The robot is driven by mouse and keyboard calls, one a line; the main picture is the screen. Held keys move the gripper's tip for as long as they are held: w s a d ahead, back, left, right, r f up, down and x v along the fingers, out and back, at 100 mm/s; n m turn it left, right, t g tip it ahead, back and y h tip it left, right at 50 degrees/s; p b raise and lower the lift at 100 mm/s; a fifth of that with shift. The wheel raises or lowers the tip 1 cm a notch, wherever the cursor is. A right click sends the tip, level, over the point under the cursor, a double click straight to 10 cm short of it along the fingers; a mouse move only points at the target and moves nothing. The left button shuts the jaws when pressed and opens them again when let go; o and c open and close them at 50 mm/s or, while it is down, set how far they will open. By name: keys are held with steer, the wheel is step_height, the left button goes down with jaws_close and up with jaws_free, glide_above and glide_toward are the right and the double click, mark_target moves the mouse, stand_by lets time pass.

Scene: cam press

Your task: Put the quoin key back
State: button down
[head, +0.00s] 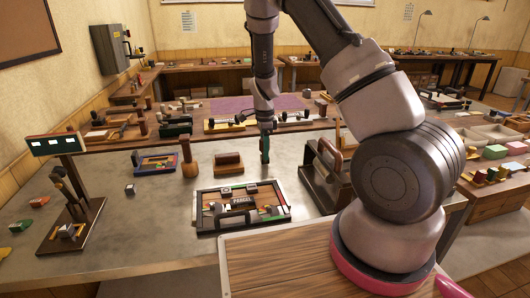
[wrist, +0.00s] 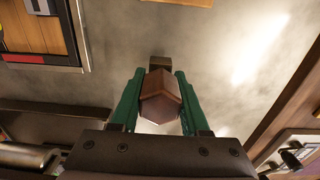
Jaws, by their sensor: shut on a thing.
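My gripper (head: 265,157) points down over the grey metal bench, behind the framed type form. In the wrist view my gripper (wrist: 160,78) has its two green fingers closed on the sides of a brown, faceted wooden handle (wrist: 160,100), which appears to be the quoin key's. A small brown block (wrist: 159,62) shows just beyond the handle; I cannot tell whether it is part of the key. The key's lower end is hidden, and whether it touches the bench is unclear.
A dark stand with a green sign (head: 58,144) is at the left. A wooden-handled block (head: 228,163) and an upright wooden tool (head: 188,158) stand left of my gripper. A dark press-like frame (head: 322,180) is close on its right. Bare bench (head: 140,225) lies left of the form.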

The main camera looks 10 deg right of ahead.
steer(key=shift+f, duration=0.4)
steer(key=shift+f, duration=0.15)
steer(key=shift+c, duration=2)
jaws_free()
